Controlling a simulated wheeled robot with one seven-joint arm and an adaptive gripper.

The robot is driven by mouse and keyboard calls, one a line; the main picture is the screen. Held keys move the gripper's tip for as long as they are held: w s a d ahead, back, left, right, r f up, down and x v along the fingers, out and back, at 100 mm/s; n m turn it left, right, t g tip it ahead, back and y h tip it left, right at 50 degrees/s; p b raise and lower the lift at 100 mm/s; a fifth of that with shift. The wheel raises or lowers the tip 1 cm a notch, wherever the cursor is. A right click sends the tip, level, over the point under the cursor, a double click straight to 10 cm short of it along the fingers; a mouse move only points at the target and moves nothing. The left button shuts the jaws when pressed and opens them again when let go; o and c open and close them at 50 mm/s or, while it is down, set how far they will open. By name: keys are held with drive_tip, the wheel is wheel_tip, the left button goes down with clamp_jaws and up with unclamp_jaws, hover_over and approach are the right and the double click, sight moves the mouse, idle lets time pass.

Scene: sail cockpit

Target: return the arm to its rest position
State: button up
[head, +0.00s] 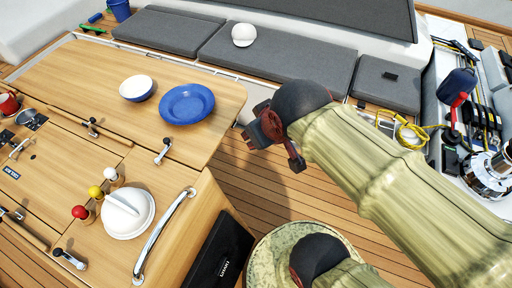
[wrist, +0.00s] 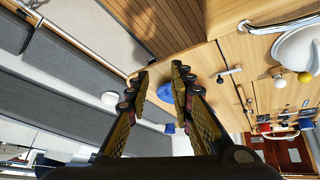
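My arm (head: 385,185) reaches in from the lower right of the head view, in a green wood-like cover. My gripper (head: 272,146) is at its end, over the deck beside the table's right edge, right of the blue plate (head: 187,104). In the wrist view my gripper (wrist: 159,72) has its two fingers spread apart with nothing between them. The blue plate (wrist: 165,93) shows beyond the gap, well away from the fingers. The arm's lower part and mount are partly cut off by the head view's bottom edge.
Grey cushions (head: 280,75) with a white ball-like object (head: 243,35) line the far side. A winch (head: 487,172) and yellow rope (head: 408,130) are at right. The deck (head: 270,195) between is clear.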

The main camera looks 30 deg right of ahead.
drive_tip(key=shift+m+g+y, duration=0.4)
drive_tip(key=s+a, duration=0.2)
drive_tip(key=s, duration=0.1)
drive_tip(key=shift+s+a+f, duration=0.15)
drive_tip(key=shift+a, duration=0.1)
idle(0.6)
